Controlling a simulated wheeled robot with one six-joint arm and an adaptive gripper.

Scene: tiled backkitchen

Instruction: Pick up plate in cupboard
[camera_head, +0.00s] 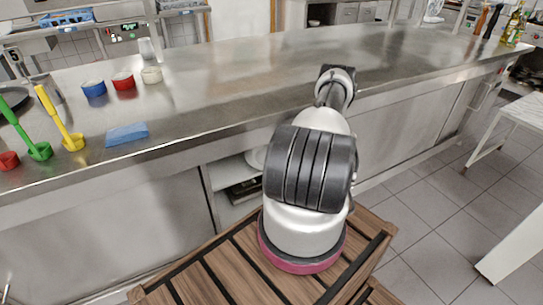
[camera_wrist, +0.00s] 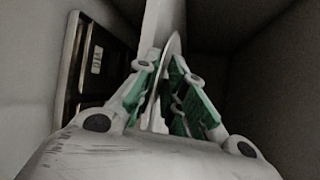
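A pale plate (camera_wrist: 172,48) stands on edge inside the cupboard and shows nearly edge-on in the wrist view. My gripper (camera_wrist: 165,72), with green finger pads, reaches into the cupboard. Its two fingers close in from either side of the plate, and it looks shut on the plate's near rim. The lower part of the plate is partly hidden between the fingers. In the head view, a small part of the plate (camera_head: 258,157) shows at the cupboard opening (camera_head: 225,172), left of my arm. My gripper is hidden there.
A dark tray-like object (camera_wrist: 88,70) stands left of the fingers. The cupboard's dark right wall (camera_wrist: 265,85) is close by.

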